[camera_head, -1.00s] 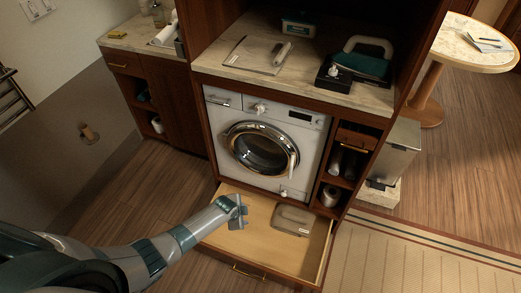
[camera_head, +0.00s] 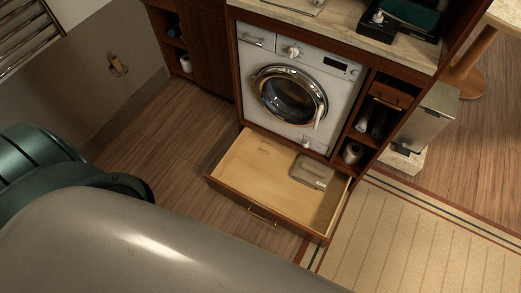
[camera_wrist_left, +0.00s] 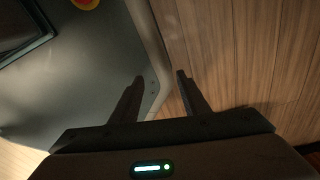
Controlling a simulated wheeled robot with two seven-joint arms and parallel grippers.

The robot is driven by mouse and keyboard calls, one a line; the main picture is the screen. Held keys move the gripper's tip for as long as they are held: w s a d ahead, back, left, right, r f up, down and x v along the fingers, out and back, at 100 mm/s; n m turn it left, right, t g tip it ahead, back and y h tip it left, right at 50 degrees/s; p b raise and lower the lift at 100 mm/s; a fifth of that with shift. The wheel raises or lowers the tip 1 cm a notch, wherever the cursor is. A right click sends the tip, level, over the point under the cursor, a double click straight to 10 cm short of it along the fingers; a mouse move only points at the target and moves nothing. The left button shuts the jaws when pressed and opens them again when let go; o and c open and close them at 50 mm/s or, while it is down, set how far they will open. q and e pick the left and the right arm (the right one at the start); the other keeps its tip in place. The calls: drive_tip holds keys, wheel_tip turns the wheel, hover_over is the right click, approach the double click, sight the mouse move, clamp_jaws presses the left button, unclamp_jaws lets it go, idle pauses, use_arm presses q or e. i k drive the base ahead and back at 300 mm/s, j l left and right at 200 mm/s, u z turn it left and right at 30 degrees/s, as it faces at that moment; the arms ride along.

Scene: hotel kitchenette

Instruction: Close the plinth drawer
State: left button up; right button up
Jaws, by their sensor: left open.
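The plinth drawer (camera_head: 255,172) is pulled out below the washing machine in the head view. Its pale wooden inside shows, and its dark front carries a brass handle (camera_head: 262,215). A flat grey-beige case (camera_head: 312,172) lies inside toward the right. My left gripper (camera_wrist_left: 160,84) is open in the left wrist view, with nothing between its fingers. It is above wooden floor, beside a grey surface. The gripper is out of the head view, where my large grey arm link fills the lower foreground. My right gripper is not in view.
The washing machine (camera_head: 294,90) stands directly above the drawer, with small shelves (camera_head: 361,140) on its right. A pedal bin (camera_head: 423,120) stands further right. A striped rug (camera_head: 415,235) lies right of the drawer. Wooden floor (camera_head: 165,160) is clear left of it.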

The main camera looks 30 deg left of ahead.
sight(260, 181)
drive_tip(key=k+j+u, duration=0.2)
drive_tip(key=k, duration=0.3)
drive_tip(key=k+j+u, duration=0.25)
drive_tip(key=k, duration=0.2)
